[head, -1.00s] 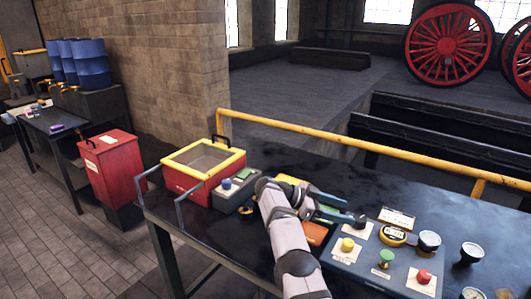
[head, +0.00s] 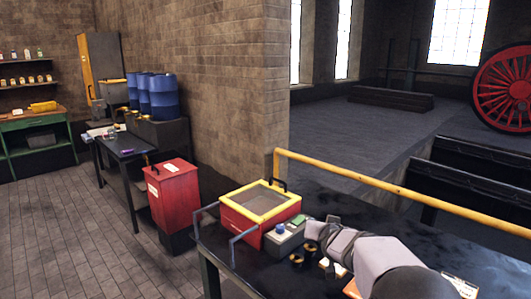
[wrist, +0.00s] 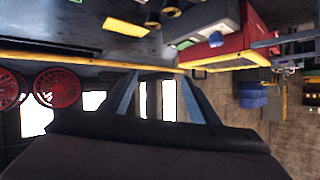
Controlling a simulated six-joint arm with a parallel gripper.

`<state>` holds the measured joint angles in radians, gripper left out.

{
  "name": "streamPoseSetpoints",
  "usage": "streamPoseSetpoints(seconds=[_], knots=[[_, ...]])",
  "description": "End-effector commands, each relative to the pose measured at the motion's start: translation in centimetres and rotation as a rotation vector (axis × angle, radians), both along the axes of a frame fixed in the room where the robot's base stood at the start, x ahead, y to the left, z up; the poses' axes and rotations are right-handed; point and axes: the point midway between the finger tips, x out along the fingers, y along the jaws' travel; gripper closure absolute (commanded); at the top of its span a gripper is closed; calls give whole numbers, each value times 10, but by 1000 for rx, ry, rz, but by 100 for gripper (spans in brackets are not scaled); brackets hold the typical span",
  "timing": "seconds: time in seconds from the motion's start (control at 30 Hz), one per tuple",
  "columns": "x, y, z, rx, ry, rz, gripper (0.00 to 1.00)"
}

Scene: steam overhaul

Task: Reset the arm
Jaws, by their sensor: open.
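My gripper (wrist: 160,92) shows in the wrist view, with its two blue fingers spread apart and nothing between them. That view is upside down, and the fingers point toward the yellow rail and the bright windows. In the head view, my grey arm reaches in from the lower right over the dark workbench (head: 225,262). My fingers cannot be made out there. The arm hides part of the bench top.
A red box with a yellow-framed lid (head: 260,203) and a grey box with a blue button (head: 283,237) stand on the bench. A yellow rail (head: 370,175) runs behind it. A red bin (head: 174,195) stands on the floor at left; open floor (head: 70,235) lies beyond.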

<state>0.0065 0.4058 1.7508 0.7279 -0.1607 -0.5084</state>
Motion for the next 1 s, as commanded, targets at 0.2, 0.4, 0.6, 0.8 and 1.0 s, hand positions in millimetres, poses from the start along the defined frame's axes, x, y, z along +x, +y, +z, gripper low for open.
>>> streamPoseSetpoints(seconds=[0.2, 0.4, 0.6, 0.8, 1.0], knots=[[-128, 47, -63, 45, 371, 197, 44], [-256, 55, -108, 43, 698, 268, 44], [-360, 44, -132, 12, 954, 275, 44], [-414, 33, -140, -16, 1086, 262, 44], [-426, 30, -141, -23, 1115, 258, 44]])
